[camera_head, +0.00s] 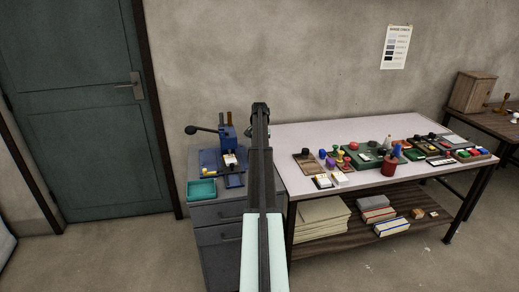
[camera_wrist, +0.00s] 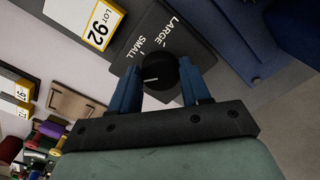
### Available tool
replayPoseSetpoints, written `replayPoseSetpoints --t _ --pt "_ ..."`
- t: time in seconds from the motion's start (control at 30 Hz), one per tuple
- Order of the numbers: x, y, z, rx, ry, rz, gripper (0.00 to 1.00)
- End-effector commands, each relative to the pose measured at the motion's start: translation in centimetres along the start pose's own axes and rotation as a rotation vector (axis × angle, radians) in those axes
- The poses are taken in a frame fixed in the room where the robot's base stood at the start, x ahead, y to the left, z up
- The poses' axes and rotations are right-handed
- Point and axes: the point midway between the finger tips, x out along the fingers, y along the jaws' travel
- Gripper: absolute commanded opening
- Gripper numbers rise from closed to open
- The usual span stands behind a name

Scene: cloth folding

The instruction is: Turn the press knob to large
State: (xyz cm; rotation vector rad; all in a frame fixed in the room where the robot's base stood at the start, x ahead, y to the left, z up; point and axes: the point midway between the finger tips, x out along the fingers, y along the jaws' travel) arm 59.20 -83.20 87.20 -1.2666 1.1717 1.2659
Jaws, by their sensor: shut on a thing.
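The press knob (camera_wrist: 160,75) is round and black with a white pointer line, on a dark panel (camera_wrist: 128,52) lettered SMALL and LARGE in the wrist view. The pointer line runs roughly sideways, with its visible part left of the knob's middle; I cannot tell which word it marks. My gripper (camera_wrist: 160,67) has its two blue fingers on either side of the knob, shut on it. The blue press (camera_head: 209,158) stands on the grey cabinet in the head view. There, my arm hides the knob and my fingertips.
A yellow-edged LOT 92 card (camera_wrist: 97,22) lies close to the panel. In the head view, a teal tray (camera_head: 201,190) sits on the cabinet (camera_head: 222,217). The table (camera_head: 290,140) right of my arm carries many stamps and pads.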

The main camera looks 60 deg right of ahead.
Motion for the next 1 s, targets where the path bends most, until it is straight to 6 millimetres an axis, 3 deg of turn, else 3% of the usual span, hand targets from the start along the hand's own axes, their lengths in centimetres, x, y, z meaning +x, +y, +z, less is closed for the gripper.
replayPoseSetpoints --t 1.0 --pt "-0.02 -0.29 -0.19 0.94 0.0 0.0 0.16"
